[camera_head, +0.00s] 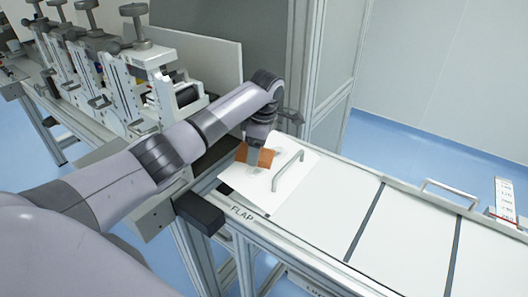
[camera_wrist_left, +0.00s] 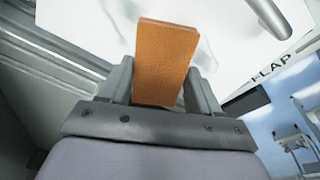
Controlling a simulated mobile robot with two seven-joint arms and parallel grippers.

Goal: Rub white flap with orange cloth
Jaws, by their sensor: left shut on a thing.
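The orange cloth (camera_head: 254,155) is held by my left gripper (camera_head: 257,150), whose arm comes in from the left in the head view. In the left wrist view the cloth (camera_wrist_left: 165,60) stands out between the two fingers of the left gripper (camera_wrist_left: 160,90), which are shut on it. The white flap (camera_head: 292,196) is a pale panel with a metal handle, above the printed word FLAP. The cloth is over the flap's far left part; whether it touches the surface I cannot tell. The flap also shows in the left wrist view (camera_wrist_left: 225,45). My right gripper is not in view.
The flap's metal handle (camera_head: 288,168) stands up just right of the cloth. More white panels (camera_head: 400,232) run to the right, one with another handle (camera_head: 452,190). Several machine units (camera_head: 125,80) stand at the left. A dark block (camera_head: 199,213) sits at the near left corner.

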